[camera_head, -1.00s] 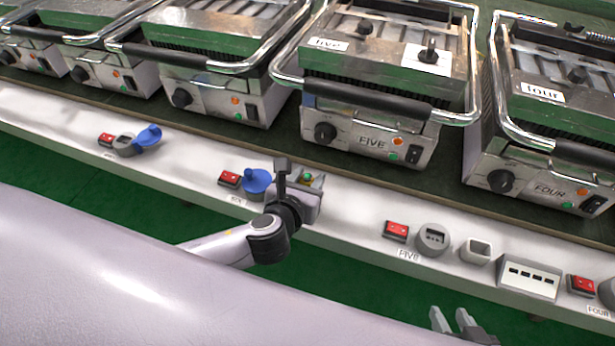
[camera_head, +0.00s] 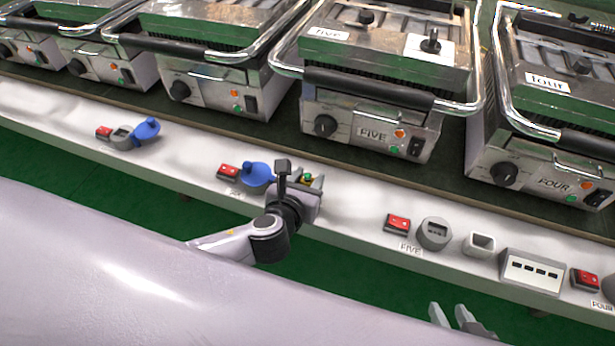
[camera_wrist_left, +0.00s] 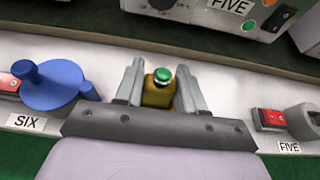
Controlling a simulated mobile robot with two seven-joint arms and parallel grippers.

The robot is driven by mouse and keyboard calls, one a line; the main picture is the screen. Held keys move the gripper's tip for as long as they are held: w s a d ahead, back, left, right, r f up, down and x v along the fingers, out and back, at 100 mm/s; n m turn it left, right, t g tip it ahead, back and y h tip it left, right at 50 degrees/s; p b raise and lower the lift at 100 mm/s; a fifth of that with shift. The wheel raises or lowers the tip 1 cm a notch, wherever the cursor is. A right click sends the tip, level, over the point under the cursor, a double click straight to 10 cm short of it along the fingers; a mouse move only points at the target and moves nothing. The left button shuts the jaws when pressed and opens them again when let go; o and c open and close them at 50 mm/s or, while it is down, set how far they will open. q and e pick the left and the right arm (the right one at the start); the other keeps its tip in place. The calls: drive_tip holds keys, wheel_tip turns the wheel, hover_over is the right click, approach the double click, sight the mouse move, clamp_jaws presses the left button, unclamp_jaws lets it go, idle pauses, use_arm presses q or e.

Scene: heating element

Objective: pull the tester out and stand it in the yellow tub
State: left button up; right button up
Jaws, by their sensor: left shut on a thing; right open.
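A small yellow tester with a green round top (camera_wrist_left: 160,82) is between the fingers of my left gripper (camera_wrist_left: 160,88), which is shut on it. In the head view, the tester (camera_head: 307,178) shows as a small yellow and green patch at my left gripper (camera_head: 312,182), over the white ledge to the right of the blue cover. The tester's lower end is hidden, so I cannot tell whether it is seated or free. My right gripper (camera_head: 455,318) is open and empty at the bottom edge. No yellow tub is in view.
The white ledge (camera_head: 350,213) carries red switches, such as one at five (camera_head: 398,223), a round grey socket (camera_head: 434,233), a square grey holder (camera_head: 479,243) and a blue cover (camera_head: 257,175) at six. Grills (camera_head: 380,110) stand behind. Green floor lies in front.

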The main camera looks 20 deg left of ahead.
sight(306, 183)
use_arm(q)
drive_tip(key=o, duration=1.1)
drive_tip(key=shift+o, duration=0.2)
drive_tip(key=p+v, duration=0.1)
drive_tip(key=v, duration=0.6)
drive_tip(key=shift+p, duration=0.4)
drive_tip(key=s+a+n+g+h+p, duration=0.1)
drive_tip(key=s+a+n+p, duration=0.2)
drive_tip(key=n, duration=1.4)
drive_tip(key=s+a+r+n+g+p, duration=0.1)
drive_tip(key=s+n+p, duration=0.7)
drive_tip(key=n, duration=0.9)
drive_tip(key=shift+a+r+g+h, duration=0.25)
drive_tip(key=shift+a+g+h, duration=0.25)
drive_tip(key=shift+a, duration=0.7)
